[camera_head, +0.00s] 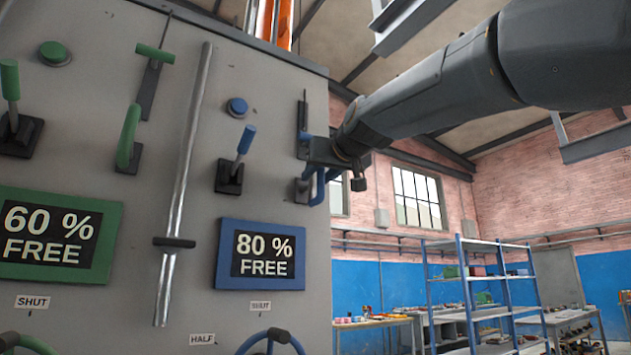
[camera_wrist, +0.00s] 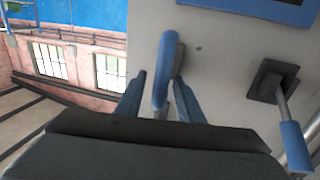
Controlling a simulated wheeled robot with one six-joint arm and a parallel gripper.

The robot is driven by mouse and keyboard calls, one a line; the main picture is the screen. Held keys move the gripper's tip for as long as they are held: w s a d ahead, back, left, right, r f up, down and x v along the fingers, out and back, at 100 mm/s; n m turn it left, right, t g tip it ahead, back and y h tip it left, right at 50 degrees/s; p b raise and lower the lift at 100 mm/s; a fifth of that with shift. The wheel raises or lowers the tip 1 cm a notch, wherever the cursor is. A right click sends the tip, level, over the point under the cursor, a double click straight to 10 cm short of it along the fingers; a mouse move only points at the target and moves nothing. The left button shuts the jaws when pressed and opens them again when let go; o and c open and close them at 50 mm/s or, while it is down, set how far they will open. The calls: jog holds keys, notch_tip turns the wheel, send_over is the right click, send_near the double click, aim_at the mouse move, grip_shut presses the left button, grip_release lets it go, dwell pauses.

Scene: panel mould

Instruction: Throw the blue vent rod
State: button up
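The blue curved handle (camera_wrist: 165,72) stands out from the grey panel (camera_wrist: 225,60) and runs between my gripper's two fingers in the wrist view. My gripper (camera_wrist: 160,77) is open around it, with a visible gap on the left side; the right finger looks very near it. In the head view my gripper (camera_head: 318,180) is at the panel's right edge and partly hides the handle. A blue-gripped lever (camera_head: 245,140) on a black base stands to its left, tilted up and apart from my gripper. No label shows which part is the vent rod.
A blue-framed sign (camera_head: 262,254) reads "80 % FREE". A blue knob (camera_head: 237,107), a long metal bar (camera_head: 185,170) and green controls (camera_head: 128,137) share the panel. A blue wheel (camera_head: 270,342) is at the bottom. Shelving (camera_head: 470,290) stands farther back right.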

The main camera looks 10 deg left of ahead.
aim_at(322, 171)
jog(key=shift+b+v, duration=0.6)
jog(key=shift+v, duration=2.15)
